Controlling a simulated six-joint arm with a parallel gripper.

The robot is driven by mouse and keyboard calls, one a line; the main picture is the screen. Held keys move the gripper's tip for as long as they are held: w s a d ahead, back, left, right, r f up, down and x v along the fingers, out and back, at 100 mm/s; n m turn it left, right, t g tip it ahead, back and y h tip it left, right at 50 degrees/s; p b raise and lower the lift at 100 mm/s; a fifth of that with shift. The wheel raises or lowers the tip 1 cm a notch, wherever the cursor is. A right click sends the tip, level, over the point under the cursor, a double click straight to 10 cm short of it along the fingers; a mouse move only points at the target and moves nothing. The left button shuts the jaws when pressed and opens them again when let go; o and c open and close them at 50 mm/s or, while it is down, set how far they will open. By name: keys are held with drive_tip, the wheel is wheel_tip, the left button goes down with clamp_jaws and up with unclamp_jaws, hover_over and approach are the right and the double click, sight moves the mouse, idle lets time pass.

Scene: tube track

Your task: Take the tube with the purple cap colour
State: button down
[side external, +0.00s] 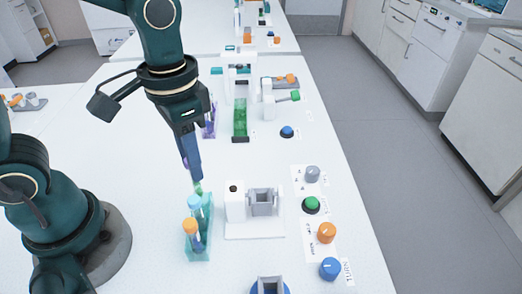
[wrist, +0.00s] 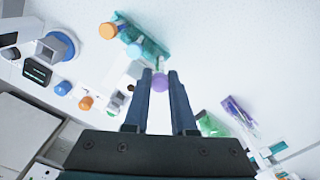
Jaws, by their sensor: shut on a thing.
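The purple cap (wrist: 160,83) shows between the two fingers of my gripper (wrist: 160,75) in the wrist view, and the fingers are shut on this tube. In the side view my gripper (side external: 194,178) points down at the back end of a teal rack (side external: 198,252). The held tube is mostly hidden there, and I cannot tell whether its lower end is in the rack or clear of it. The rack also holds a tube with a light blue cap (side external: 195,202) and a tube with an orange cap (side external: 190,227), which stands nearest the front.
A white fixture with a grey holder (side external: 263,202) stands right of the rack. Grey (side external: 312,173), green (side external: 312,204), orange (side external: 326,232) and blue (side external: 330,268) knobs line the table's right side. A green rack (side external: 240,122) and a purple one (side external: 209,122) stand farther back.

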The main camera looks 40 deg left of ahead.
drive_tip(key=s+a+r, duration=0.1)
drive_tip(key=a+r, duration=0.5)
drive_tip(key=a, duration=0.5)
drive_tip(key=shift+s+a+r, duration=0.2)
drive_tip(key=shift+s+r, duration=0.05)
drive_tip(key=shift+r, duration=0.1)
